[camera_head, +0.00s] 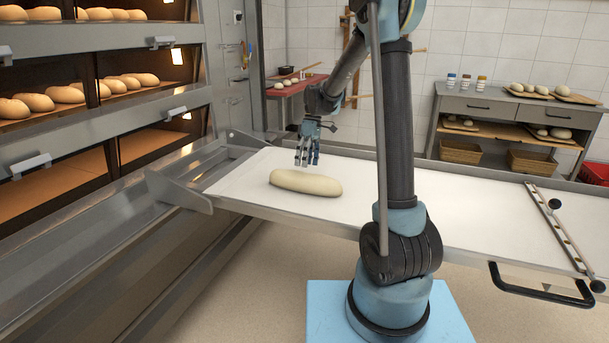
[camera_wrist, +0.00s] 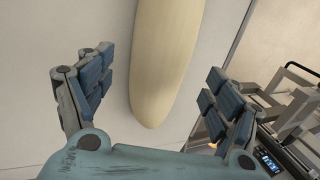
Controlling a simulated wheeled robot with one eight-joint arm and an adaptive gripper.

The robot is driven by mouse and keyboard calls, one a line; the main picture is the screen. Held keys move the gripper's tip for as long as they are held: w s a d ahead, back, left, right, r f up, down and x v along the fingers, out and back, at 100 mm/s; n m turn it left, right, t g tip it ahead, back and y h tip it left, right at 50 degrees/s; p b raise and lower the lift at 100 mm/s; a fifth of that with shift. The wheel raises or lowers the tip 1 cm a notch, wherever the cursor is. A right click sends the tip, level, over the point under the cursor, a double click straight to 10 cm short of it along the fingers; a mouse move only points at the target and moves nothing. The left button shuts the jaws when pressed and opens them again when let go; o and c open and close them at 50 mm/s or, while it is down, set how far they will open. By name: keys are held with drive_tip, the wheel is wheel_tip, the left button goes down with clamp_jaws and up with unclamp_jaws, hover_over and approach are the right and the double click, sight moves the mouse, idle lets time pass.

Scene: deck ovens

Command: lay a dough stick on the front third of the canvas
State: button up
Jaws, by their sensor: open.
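A pale dough stick (camera_head: 306,183) lies on the white canvas (camera_head: 238,187) near its left end, by the oven. It also shows in the wrist view (camera_wrist: 165,55), its rounded end reaching between the finger pads. My gripper (camera_head: 308,158) is just above and behind the dough stick in the head view. In the wrist view my gripper (camera_wrist: 160,105) has its fingers spread wide, one on each side of the dough's end, with gaps on both sides. No contact shows.
The oven (camera_head: 106,40) with loaves on its decks stands at the left. A rail (camera_head: 556,224) crosses the canvas loader's right end, beside a black handle (camera_head: 541,298). A drawer table (camera_head: 487,108) with dough pieces stands at the back right. The canvas between is mostly bare.

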drive_tip(key=a+v, duration=0.1)
drive_tip(key=v, duration=0.4)
drive_tip(key=s+d+r+m+t, duration=0.2)
drive_tip(key=s+d+m, duration=0.1)
drive_tip(key=s+d, duration=0.5)
drive_tip(key=s+d+r+m+t, duration=0.15)
drive_tip(key=s+d+m, duration=0.35)
drive_tip(key=s, duration=0.5)
drive_tip(key=s+d+f+m, duration=0.1)
drive_tip(key=s+d+f, duration=0.1)
drive_tip(key=s, duration=0.3)
drive_tip(key=s+d+f+m+t+h, duration=0.1)
drive_tip(key=s+d+f+m, duration=0.1)
drive_tip(key=s+f, duration=0.3)
drive_tip(key=s+d+f+m+t, duration=0.1)
drive_tip(key=s+d+f+m, duration=0.1)
drive_tip(key=s+d+f, duration=0.2)
drive_tip(key=s, duration=0.2)
drive_tip(key=shift+s, duration=0.35)
drive_tip(key=shift+t, duration=0.25)
